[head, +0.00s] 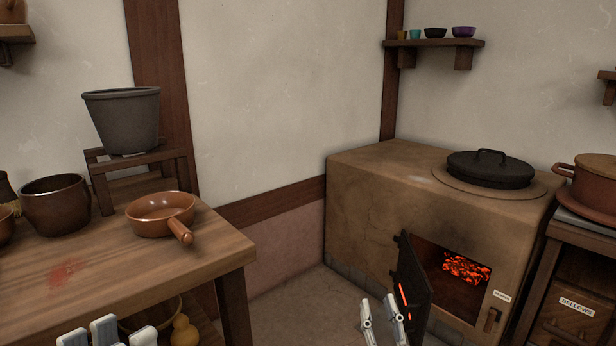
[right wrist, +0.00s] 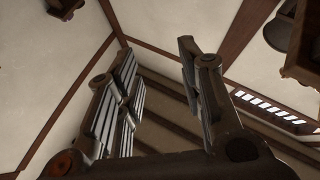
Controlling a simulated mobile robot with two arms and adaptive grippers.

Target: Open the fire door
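The fire door (head: 412,275) is a dark plate on the front of the clay stove (head: 365,205). It stands swung out to the left of the firebox opening, seen nearly edge-on. Red glowing coals (head: 466,268) show in the opening. My right gripper (head: 382,312) is at the bottom of the head view, in front of the door's lower left side; I cannot tell whether it touches it. In the right wrist view its fingers (right wrist: 160,75) are spread with nothing between them. Pale parts of my left gripper (head: 104,332) show at the bottom left; its opening is unclear.
A wooden table (head: 215,250) with a brown pan (head: 162,213) and pots stands at the left. A black lid (head: 490,168) lies on the stove top. A cabinet labelled BELLOWS (head: 575,305) stands right of the stove. Some bare floor (head: 300,300) shows between table and stove.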

